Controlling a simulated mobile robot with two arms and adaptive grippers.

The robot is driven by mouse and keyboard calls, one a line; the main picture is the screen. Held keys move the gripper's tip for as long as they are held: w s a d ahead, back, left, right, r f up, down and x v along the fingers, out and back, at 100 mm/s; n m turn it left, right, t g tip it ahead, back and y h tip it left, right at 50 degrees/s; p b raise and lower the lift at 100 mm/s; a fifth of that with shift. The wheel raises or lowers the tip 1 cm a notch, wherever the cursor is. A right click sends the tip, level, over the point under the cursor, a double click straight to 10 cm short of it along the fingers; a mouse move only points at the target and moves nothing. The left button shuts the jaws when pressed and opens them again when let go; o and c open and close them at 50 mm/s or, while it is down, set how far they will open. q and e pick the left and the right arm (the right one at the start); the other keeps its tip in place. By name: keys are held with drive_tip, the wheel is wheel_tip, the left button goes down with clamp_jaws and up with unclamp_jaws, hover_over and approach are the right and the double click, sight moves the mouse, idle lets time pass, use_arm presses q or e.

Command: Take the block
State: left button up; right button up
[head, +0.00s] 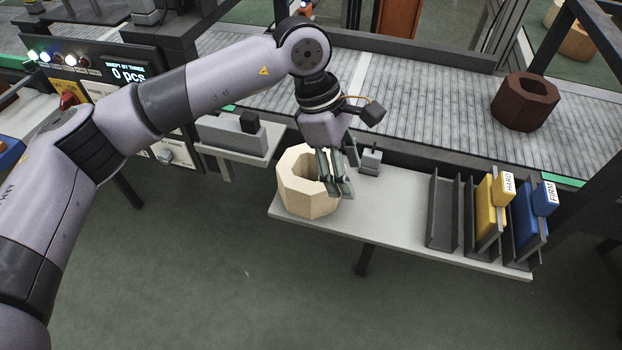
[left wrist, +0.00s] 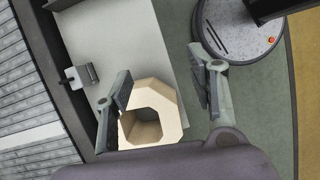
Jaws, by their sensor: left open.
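A cream octagonal block (head: 300,203) with a large hole through it sits on the left part of the grey shelf (head: 390,222). My left gripper (head: 336,187) points down at the right side of the block, with its fingers overlapping that side in the head view. In the left wrist view, the gripper (left wrist: 160,72) is open, and the block (left wrist: 172,122) shows between its two fingers, close to the left finger. I cannot tell whether that finger touches it. A dark brown block (head: 525,103) of similar shape sits on the roller conveyor. My right gripper is not in view.
A small grey fixture (head: 371,160) stands just behind the gripper on the shelf. Dark slots on the right hold yellow (head: 486,205) and blue (head: 525,213) plates marked HARD and FIRM. The conveyor (head: 420,95) runs behind. The shelf's middle is clear.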

sight(303, 184)
use_arm(q)
drive_tip(key=w+a+r+t+y, duration=0.1)
drive_tip(key=w+a+t+y, duration=0.1)
drive_tip(key=w+a+y, duration=0.4)
drive_tip(key=f+p, duration=0.1)
drive_tip(key=f, duration=0.2)
drive_tip(key=s+a+f+h, duration=0.1)
drive_tip(key=f, duration=0.3)
drive_tip(key=f+h+p, duration=0.1)
drive_tip(key=f, duration=0.2)
drive_tip(key=shift+s+a+f+p, duration=0.25)
drive_tip(key=shift+f+p, duration=0.05)
drive_tip(key=shift+p, duration=0.05)
drive_tip(key=shift+f, duration=0.5)
drive_tip(key=shift+f+p, duration=0.35)
drive_tip(key=shift+p, duration=0.05)
drive_tip(key=f, duration=0.1)
drive_tip(key=f+p, duration=0.1)
drive_tip(key=f, duration=0.1)
drive_tip(key=shift+s+a+f, duration=0.1)
drive_tip(key=shift+a+f, duration=0.1)
drive_tip(key=shift+f, duration=0.5)
